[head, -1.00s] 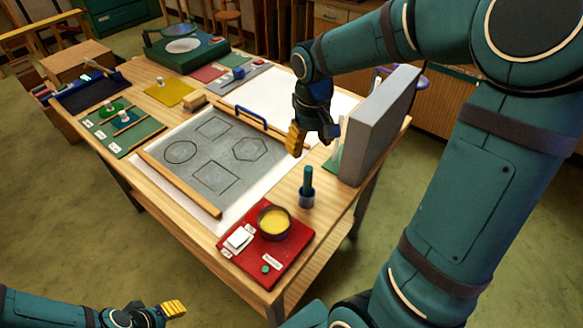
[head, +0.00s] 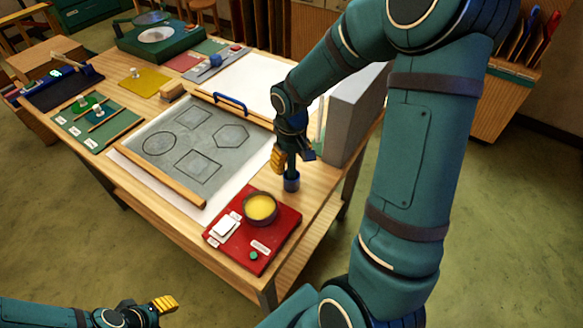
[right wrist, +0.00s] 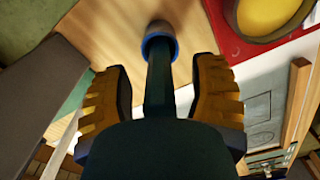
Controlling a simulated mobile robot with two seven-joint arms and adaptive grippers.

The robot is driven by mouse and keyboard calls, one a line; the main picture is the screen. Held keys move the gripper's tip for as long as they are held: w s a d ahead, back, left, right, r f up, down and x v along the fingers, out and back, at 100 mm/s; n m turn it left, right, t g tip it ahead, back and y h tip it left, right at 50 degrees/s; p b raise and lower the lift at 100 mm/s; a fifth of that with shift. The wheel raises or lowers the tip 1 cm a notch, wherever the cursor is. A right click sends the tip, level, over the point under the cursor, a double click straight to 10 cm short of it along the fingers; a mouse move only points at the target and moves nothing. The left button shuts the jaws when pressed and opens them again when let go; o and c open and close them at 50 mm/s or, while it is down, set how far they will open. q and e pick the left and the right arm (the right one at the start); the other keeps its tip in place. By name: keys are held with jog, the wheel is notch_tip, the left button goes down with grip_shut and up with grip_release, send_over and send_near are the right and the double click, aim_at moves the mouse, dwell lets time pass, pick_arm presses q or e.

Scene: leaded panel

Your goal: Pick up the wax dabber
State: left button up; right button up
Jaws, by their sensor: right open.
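The wax dabber, a dark teal handle (head: 292,162), stands upright in a small blue cup (head: 292,182) near the table's right front edge. In the right wrist view the handle (right wrist: 159,90) rises from the cup (right wrist: 160,44) between my yellow fingers. My right gripper (head: 291,157) is open around the handle, just above the cup, with a gap on both sides. The dabber's lower end is hidden in the cup. My left gripper (head: 163,304) is low at the front left, away from the table; its opening is unclear.
A red tray (head: 277,240) with a bowl of yellow wax (head: 260,207) lies just in front of the cup. A grey upright block (head: 352,115) stands close behind the right gripper. A grey drawn panel (head: 200,150) lies to the left.

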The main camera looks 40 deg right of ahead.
jog(key=shift+f, duration=0.65)
grip_shut()
